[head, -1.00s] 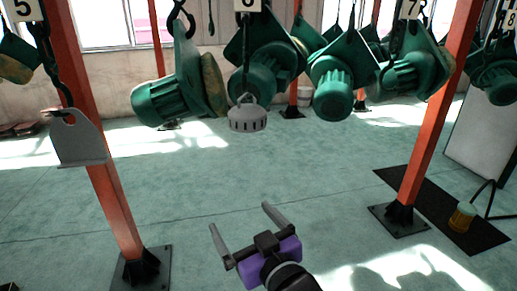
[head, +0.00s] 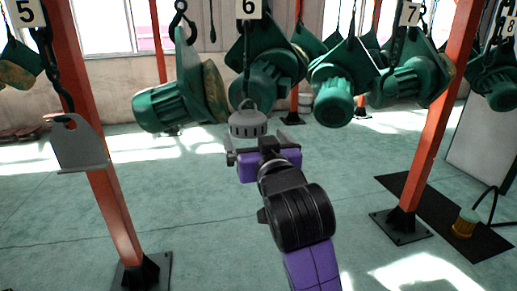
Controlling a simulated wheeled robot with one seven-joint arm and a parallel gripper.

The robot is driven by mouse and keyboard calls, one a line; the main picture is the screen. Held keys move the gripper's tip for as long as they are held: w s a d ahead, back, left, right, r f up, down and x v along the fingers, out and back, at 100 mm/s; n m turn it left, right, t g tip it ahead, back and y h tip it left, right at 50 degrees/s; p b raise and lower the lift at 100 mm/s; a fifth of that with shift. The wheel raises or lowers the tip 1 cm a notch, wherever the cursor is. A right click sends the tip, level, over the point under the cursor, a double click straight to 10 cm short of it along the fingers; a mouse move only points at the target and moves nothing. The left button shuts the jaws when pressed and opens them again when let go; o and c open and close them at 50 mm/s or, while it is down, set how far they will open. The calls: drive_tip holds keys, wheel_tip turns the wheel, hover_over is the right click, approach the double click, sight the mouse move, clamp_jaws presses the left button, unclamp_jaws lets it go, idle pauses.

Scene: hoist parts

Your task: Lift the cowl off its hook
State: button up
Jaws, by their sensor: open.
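The cowl (head: 249,124) is a grey, slotted, round cap hanging upright from a dark hook on the chain below the number 6 sign. My gripper (head: 256,138), a purple body with grey fingers, is raised just in front of and slightly below the cowl. Its fingers are spread apart, one to the left of the cowl's lower part and one to the right. I cannot tell whether either finger touches the cowl. The gripper body hides a little of the space under the cowl.
Green motors (head: 262,80) hang close behind and beside the cowl. A grey bracket (head: 78,143) hangs from hook 5 on the left. Orange posts (head: 433,130) stand left and right. The floor between them is clear.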

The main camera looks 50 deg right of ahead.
sight(249, 126)
drive_tip(key=shift+b+x, duration=0.6)
drive_tip(key=shift+x, duration=3.15)
drive_tip(key=shift+c, duration=0.2)
drive_tip(key=c, duration=1.6)
drive_tip(key=shift+o, duration=0.2)
